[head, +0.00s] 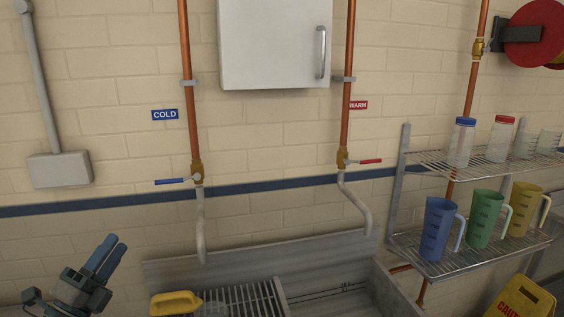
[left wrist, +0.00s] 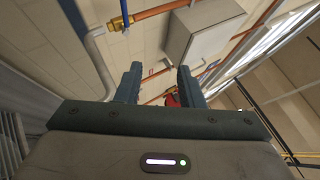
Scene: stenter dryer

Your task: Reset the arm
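My left gripper (head: 108,244) is raised at the lower left of the head view, in front of the tiled wall and left of the sink. Its two blue-grey fingers point up and to the right. In the left wrist view, the fingers (left wrist: 160,70) stand apart with a clear gap and nothing between them. The left gripper is open and empty. My right gripper is in neither view.
A metal sink (head: 336,249) with a slatted rack stands right of the gripper. A yellow-handled object (head: 175,302) lies at its front left. Cold (head: 173,181) and warm (head: 362,161) taps hang above. A wire shelf (head: 470,262) holds jugs at right.

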